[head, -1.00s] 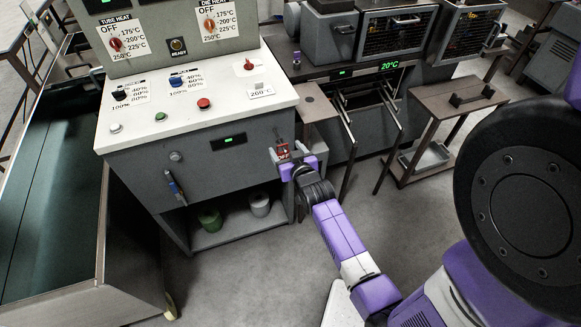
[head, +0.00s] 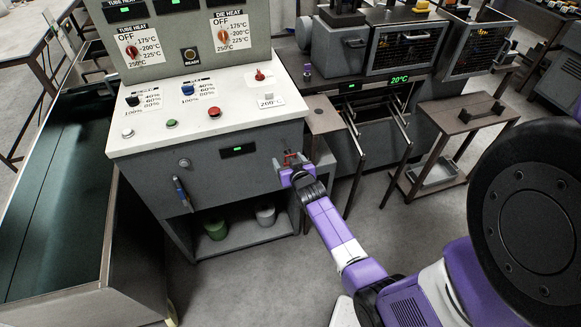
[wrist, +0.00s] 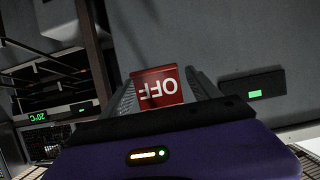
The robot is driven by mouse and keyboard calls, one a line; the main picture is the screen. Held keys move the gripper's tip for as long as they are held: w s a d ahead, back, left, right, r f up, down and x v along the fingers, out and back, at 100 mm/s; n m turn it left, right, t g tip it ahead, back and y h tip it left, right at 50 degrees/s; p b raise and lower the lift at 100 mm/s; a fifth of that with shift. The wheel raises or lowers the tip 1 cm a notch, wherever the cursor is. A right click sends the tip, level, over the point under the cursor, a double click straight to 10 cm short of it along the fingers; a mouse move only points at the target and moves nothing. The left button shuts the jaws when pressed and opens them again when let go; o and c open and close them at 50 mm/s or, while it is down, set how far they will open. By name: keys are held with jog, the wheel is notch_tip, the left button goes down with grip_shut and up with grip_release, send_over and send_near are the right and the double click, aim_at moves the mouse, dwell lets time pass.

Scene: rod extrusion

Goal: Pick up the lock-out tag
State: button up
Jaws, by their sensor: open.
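The lock-out tag is a small red plate with white OFF lettering. In the wrist view the tag (wrist: 159,88) appears upside down, between my two gripper fingers, in front of the grey cabinet face. In the head view a small part of the red tag (head: 290,158) shows at the right end of the cabinet front, partly hidden by my gripper (head: 294,165). My gripper (wrist: 162,80) is open, with a finger on either side of the tag. I cannot tell whether either finger touches it.
The grey control cabinet (head: 150,185) has a white top (head: 205,145) with knobs and buttons. A small brown shelf (head: 322,115) and metal rails stand right of my gripper. A side table (head: 465,112) stands further right. The floor in front is clear.

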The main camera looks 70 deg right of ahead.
jog(key=c, duration=1.4)
jog(key=shift+r, duration=0.15)
